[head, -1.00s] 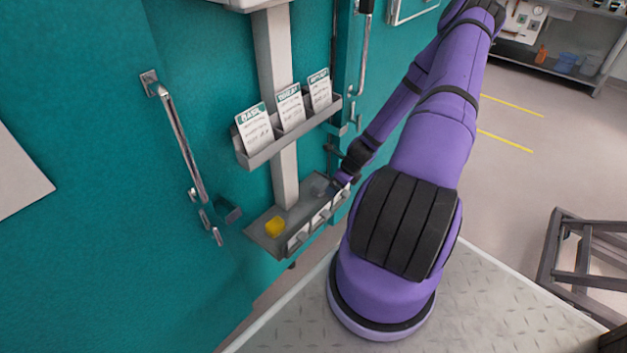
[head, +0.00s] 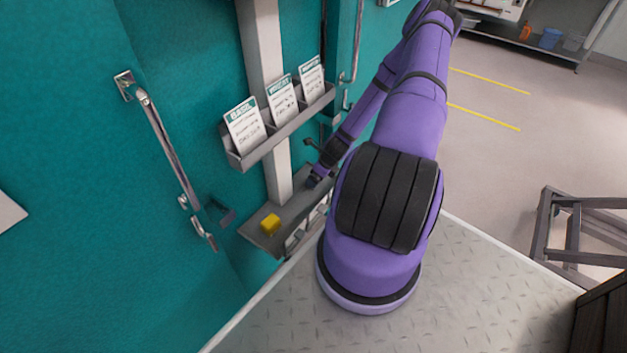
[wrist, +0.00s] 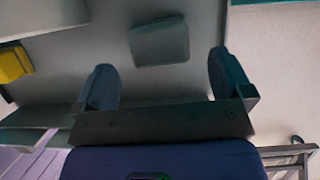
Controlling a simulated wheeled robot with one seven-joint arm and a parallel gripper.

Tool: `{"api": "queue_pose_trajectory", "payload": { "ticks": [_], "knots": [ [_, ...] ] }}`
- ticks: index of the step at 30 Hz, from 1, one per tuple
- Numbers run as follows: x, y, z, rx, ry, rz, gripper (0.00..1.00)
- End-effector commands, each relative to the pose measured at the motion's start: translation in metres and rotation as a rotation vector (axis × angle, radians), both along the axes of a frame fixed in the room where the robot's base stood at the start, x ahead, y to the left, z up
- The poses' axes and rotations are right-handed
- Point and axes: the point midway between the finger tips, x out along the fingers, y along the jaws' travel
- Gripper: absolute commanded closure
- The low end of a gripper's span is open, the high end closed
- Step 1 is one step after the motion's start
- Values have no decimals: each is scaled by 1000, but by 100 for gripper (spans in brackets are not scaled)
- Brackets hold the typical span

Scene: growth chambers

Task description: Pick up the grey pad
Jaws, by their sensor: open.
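The grey pad (wrist: 160,42) is a flat, rounded square lying on the grey lower shelf (wrist: 60,55). In the wrist view it is just beyond my open fingertips, between their two lines and nearer the top of the picture. My gripper (wrist: 163,75) is open and empty, with a dark finger on each side. In the head view my gripper (head: 316,180) is low over the right part of the lower shelf (head: 254,236). I cannot make out the pad in the head view; my arm and gripper cover that area.
A yellow block (head: 270,223) sits on the shelf's left part; it also shows in the wrist view (wrist: 12,63). A rack (head: 247,159) with three cards hangs above, on the grey post (head: 278,180). Chamber doors with metal handles (head: 168,145) flank the post.

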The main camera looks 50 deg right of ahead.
Motion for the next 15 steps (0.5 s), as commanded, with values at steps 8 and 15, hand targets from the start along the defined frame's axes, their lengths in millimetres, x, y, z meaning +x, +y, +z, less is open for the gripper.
{"api": "queue_pose_trajectory", "payload": {
  "ticks": [8,15],
  "knots": [
    [13,1,-35,1,0,1,2],
    [15,1,-40,1,0,0,2]
  ]
}}
